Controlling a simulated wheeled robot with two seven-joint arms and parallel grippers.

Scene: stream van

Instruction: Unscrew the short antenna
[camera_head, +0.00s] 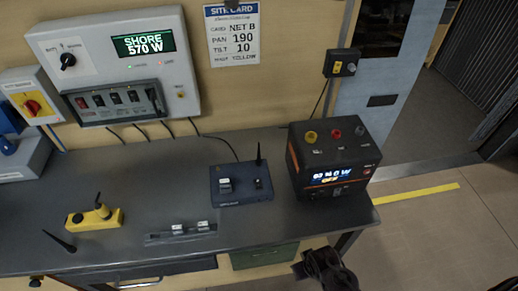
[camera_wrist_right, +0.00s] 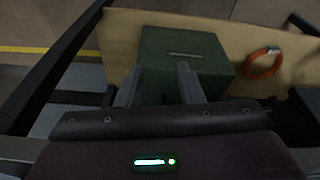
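A dark blue box (camera_head: 241,184) stands on the bench with a thin upright black antenna (camera_head: 259,154) at its back right. A yellow device (camera_head: 95,219) at the bench's left has a short black stub (camera_head: 98,199) on top. A longer black antenna-like rod (camera_head: 58,242) is left of it, near the front edge. I cannot tell which part is the short antenna. My right gripper (camera_head: 318,266) is below the bench's front edge, away from these things. Its fingers (camera_wrist_right: 158,86) are apart and empty in the right wrist view.
A black power unit (camera_head: 333,158) stands at the bench's right end. A grey rack (camera_head: 181,232) lies near the front edge. A green box (camera_wrist_right: 185,55) sits under the bench, beyond the right fingers, with an orange ring (camera_wrist_right: 263,63) beside it. The bench's middle left is clear.

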